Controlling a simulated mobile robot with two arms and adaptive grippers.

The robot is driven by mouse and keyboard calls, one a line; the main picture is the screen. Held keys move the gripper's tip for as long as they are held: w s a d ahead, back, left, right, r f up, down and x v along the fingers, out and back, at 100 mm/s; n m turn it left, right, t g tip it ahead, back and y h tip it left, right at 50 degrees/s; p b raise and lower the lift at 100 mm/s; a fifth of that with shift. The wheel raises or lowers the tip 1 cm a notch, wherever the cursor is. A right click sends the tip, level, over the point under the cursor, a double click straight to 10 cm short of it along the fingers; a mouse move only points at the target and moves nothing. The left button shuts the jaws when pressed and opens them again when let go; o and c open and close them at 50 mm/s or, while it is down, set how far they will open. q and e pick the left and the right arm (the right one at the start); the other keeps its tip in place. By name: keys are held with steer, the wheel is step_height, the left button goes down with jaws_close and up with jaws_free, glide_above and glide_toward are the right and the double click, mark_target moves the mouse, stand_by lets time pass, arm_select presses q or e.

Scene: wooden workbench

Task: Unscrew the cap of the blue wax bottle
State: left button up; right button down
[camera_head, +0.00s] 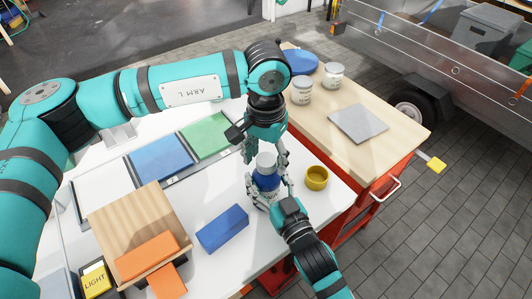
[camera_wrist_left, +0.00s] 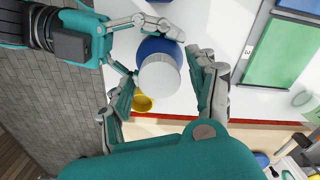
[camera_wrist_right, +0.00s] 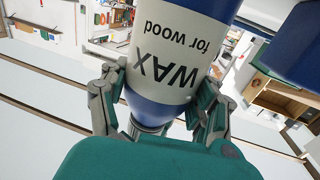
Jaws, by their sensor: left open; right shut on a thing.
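The wax bottle (camera_head: 266,182) has a blue and white body and a white cap (camera_head: 265,160). It stands near the right end of the white tabletop. In the right wrist view the bottle (camera_wrist_right: 175,55) shows the label "WAX for wood", upside down. My left gripper (camera_head: 264,150) points down over the bottle. In the left wrist view the cap (camera_wrist_left: 160,76) sits between the open fingers of my left gripper (camera_wrist_left: 165,95), with gaps on both sides. The bottle's base is partly hidden.
A yellow cup (camera_head: 316,178) stands close to the right of the bottle. A blue block (camera_head: 222,229) lies to the left. Two cans (camera_head: 302,90) (camera_head: 333,75) and a grey plate (camera_head: 358,123) are on the wooden bench (camera_head: 395,125) behind.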

arm_select(q)
steer(key=c, duration=1.2)
steer(key=n, duration=1.1)
steer(key=shift+n, duration=0.3)
steer(key=n, duration=0.8)
steer(key=shift+n, duration=0.3)
steer(key=n, duration=0.6)
steer(key=shift+r, duration=0.1)
steer(key=n, duration=0.6)
steer(key=shift+n, duration=0.4)
steer(key=n, duration=2.1)
steer(key=shift+r, duration=0.1)
steer(key=shift+d, duration=0.1)
